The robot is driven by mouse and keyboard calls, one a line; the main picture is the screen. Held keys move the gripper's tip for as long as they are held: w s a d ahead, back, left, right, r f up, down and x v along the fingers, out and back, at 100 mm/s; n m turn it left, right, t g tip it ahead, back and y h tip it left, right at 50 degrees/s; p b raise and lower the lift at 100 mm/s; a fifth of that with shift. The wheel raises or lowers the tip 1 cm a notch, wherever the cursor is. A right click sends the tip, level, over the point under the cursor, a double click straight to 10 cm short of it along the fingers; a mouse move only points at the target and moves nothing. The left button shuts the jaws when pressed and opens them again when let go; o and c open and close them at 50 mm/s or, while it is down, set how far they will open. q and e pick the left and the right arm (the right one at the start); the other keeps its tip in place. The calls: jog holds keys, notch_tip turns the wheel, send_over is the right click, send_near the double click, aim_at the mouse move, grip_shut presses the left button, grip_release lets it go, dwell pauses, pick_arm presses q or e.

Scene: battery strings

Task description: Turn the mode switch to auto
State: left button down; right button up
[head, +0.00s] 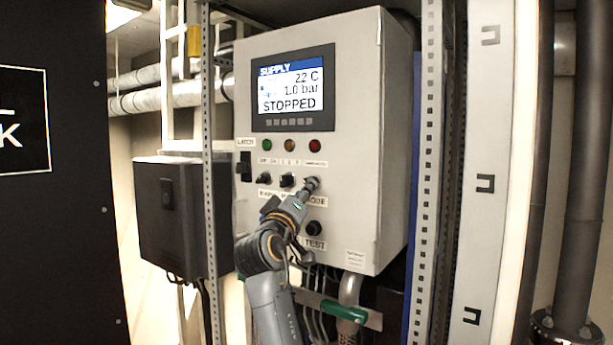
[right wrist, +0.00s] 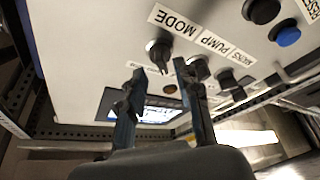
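The mode switch is a black rotary knob (right wrist: 158,50) under the MODE label (right wrist: 174,21) in the right wrist view. My right gripper (right wrist: 157,68) is open, its two fingertips apart. The knob shows in the gap just beyond the tips; I cannot tell whether they touch it. In the head view the right gripper (head: 312,184) is at the control box (head: 367,130) and hides most of the knob. The display (head: 292,88) reads SUPPLY, 22 C, 1.0 bar, STOPPED. My left gripper is not in view.
Two more knobs (head: 287,180) sit left of the gripper. A TEST button (head: 314,228) is below it. Green, amber and red lamps (head: 315,146) are above.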

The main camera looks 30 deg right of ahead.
jog(key=shift+p+x, duration=0.5)
jog(key=shift+x, duration=0.95)
jog(key=shift+a, duration=0.1)
jog(key=shift+c, duration=0.4)
grip_shut()
jog(key=shift+f, duration=0.1)
